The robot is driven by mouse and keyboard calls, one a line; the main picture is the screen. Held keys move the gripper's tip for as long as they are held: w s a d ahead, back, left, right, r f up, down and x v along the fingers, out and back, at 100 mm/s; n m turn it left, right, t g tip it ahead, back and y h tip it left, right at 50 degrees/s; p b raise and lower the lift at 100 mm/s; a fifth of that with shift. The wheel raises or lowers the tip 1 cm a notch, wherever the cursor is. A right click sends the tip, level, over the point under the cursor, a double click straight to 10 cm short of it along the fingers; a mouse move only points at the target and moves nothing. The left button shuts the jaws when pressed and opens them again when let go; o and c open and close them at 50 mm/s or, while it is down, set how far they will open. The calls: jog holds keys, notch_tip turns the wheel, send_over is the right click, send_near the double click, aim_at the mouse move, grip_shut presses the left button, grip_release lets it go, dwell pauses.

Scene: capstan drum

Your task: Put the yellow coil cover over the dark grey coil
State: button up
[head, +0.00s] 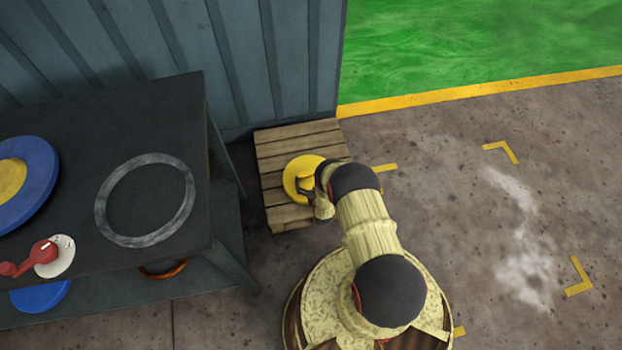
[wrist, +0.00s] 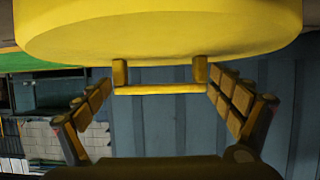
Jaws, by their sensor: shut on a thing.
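The yellow coil cover (head: 299,171) is a round yellow piece seen above the wooden pallet (head: 285,217) in the head view. In the wrist view its broad yellow body (wrist: 160,30) fills the top, with a bar handle on two short posts. My gripper (wrist: 160,89) has its fingers at the two ends of this handle and is shut on the cover. In the head view my arm hides part of the cover. I cannot tell whether the cover rests on anything. I cannot make out the dark grey coil in either view.
A dark table (head: 110,105) at left has a grey ring (head: 187,207) on its top, a blue and yellow disc (head: 42,195) and a red-handled item (head: 42,252). A ribbed blue-grey wall (head: 290,60) stands behind the pallet. The floor at right is clear, with yellow corner marks.

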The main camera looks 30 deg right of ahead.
jog(key=shift+f, duration=0.3)
jog(key=o, duration=0.9)
jog(key=shift+o, duration=0.6)
jog(key=v, duration=1.2)
